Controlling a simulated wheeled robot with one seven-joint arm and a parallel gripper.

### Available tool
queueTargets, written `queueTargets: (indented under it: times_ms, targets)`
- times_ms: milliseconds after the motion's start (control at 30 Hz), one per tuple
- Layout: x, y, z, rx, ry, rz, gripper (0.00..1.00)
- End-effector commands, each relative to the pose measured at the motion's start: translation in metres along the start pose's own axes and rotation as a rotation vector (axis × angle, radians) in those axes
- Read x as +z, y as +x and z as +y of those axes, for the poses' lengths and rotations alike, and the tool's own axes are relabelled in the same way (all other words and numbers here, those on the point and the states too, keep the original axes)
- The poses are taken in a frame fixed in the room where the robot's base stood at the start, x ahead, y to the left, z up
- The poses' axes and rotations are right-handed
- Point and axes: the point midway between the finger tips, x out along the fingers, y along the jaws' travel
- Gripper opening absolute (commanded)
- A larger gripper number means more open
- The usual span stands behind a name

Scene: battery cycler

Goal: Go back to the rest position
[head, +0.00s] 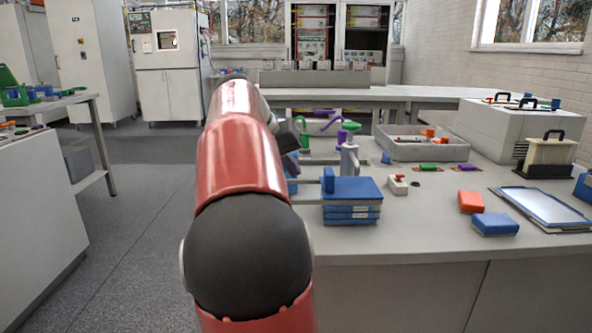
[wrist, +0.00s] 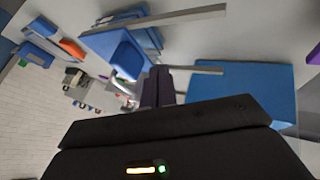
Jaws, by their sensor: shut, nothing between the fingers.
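My gripper (wrist: 157,72) shows in the wrist view as two dark fingers close together, with nothing between them. It hangs in the air near blue items, apart from them as far as I can see. In the head view my red and black arm reaches forward over the left end of the bench (head: 420,240) and hides most of the gripper. A stack of blue boxes (head: 351,211) stands just right of my arm. A flat blue surface (wrist: 245,88) and a blue block (wrist: 127,55) show in the wrist view.
A grey tray (head: 399,151), an orange block (head: 471,202), a blue block (head: 494,225) and a tablet-like panel (head: 541,208) are on the bench. A large white case (head: 497,128) stands at the back right. Open floor (head: 132,215) lies left of my arm.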

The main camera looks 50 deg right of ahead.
Motion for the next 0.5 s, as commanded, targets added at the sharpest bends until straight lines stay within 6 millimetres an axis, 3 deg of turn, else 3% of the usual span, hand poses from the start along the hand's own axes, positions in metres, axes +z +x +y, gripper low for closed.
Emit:
queueTargets:
  times_ms: [200, 500]
  targets:
    - [-0.001, -0.047, 0.001, 0.000, 0.002, 0.002, 0.00]
    - [0.000, -0.075, 0.001, 0.000, 0.001, 0.000, 0.00]
